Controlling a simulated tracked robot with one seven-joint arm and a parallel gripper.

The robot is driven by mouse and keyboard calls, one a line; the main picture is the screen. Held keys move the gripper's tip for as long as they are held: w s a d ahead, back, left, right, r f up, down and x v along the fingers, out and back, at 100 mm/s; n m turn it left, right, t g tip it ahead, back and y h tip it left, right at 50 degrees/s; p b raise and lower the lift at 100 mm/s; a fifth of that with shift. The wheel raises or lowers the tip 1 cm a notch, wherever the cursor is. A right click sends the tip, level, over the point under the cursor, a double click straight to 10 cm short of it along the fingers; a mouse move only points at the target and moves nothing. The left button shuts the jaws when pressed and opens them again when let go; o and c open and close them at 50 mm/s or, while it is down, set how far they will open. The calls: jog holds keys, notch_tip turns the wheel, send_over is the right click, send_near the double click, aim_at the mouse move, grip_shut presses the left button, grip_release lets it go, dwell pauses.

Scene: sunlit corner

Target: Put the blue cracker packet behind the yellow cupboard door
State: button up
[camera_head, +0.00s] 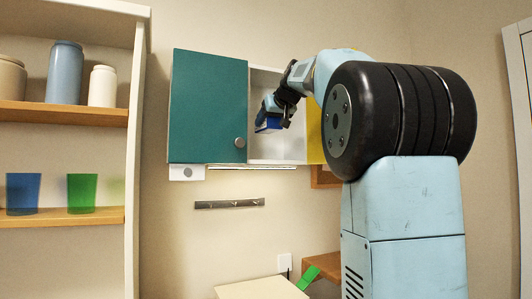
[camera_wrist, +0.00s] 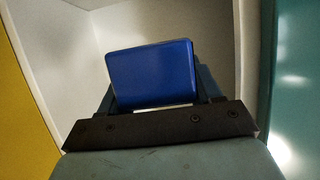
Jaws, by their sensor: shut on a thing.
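The blue cracker packet (camera_head: 268,125) is held in my gripper (camera_head: 273,113) in front of the open part of the wall cupboard, between its teal and yellow parts. In the wrist view the packet (camera_wrist: 152,75) shows as a blue face between the fingers (camera_wrist: 155,103), with the white cupboard interior (camera_wrist: 70,50) beyond it. The yellow cupboard door (camera_head: 315,132) shows as a narrow strip at the right, mostly hidden by my arm. A yellow surface also fills the left edge of the wrist view (camera_wrist: 18,110). I cannot tell how far the packet is inside.
A teal door (camera_head: 208,105) with a round knob covers the cupboard's left side. A hook rail (camera_head: 230,204) is below. Open shelves (camera_head: 65,115) with jars and cups stand at the left. A green object (camera_head: 308,278) rests on a wooden surface below.

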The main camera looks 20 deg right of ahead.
jog(key=w+f, duration=0.1)
jog(key=w+d+f, duration=0.1)
jog(key=w+f, duration=0.2)
jog(key=f, duration=0.1)
jog(key=shift+w+d, duration=0.15)
jog(key=shift+d, duration=0.1)
jog(key=f, duration=0.1)
jog(key=w+f, duration=0.1)
jog(key=f, duration=0.1)
jog(key=shift+w+d+f, duration=0.15)
jog(key=shift+w+d, duration=0.05)
jog(key=shift+d, duration=0.05)
jog(key=shift+s+f, duration=0.1)
jog(key=shift+f, duration=0.5)
jog(key=o, duration=1.2)
jog(key=shift+c, duration=0.2)
jog(key=v, duration=1.2)
